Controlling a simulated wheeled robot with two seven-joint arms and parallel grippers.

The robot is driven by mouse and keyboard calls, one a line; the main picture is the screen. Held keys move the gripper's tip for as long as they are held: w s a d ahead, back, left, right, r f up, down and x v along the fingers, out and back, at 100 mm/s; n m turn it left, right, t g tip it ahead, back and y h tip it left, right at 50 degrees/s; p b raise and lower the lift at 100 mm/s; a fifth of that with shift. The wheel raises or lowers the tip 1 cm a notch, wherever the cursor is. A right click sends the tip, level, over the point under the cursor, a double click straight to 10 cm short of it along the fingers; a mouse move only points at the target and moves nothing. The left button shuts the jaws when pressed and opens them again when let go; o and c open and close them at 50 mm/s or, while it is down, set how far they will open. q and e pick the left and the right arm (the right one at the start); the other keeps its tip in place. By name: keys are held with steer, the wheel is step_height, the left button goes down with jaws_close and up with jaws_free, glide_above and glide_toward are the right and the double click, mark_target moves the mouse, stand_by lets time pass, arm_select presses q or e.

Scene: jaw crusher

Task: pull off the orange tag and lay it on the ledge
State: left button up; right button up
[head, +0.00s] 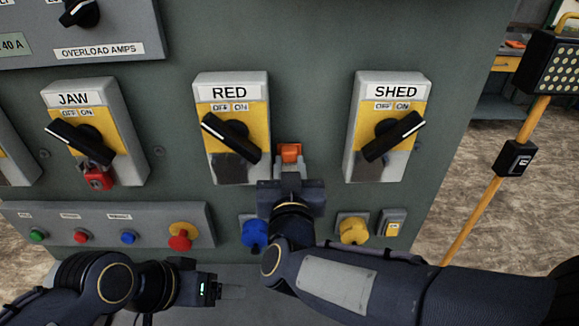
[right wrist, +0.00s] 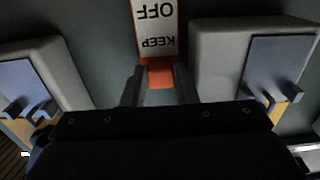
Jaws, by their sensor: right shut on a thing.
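The orange tag (head: 290,152) is at the panel between the RED and SHED switch boxes. In the right wrist view the tag (right wrist: 160,76) shows an orange end and a white part reading KEEP OFF, upside down. My right gripper (head: 290,170) is shut on its orange end; the fingers (right wrist: 159,88) stand on either side of it. I cannot tell whether the tag still touches the panel. My left gripper (head: 232,291) is low in the head view, away from the tag; its finger opening is unclear. A grey surface below the controls, possibly the ledge (head: 243,271), is partly hidden by my arms.
The RED box (head: 232,88) and SHED box (head: 394,90) stick out on both sides of the tag. The JAW box (head: 75,99) carries a red padlock (head: 97,178). A button panel (head: 110,236) and blue (head: 254,234) and yellow (head: 353,230) knobs sit lower. A yellow post (head: 490,180) stands right.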

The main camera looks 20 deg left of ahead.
steer(key=shift+s, duration=0.1)
steer(key=shift+p+v, duration=0.45)
steer(key=shift+v, duration=2.05)
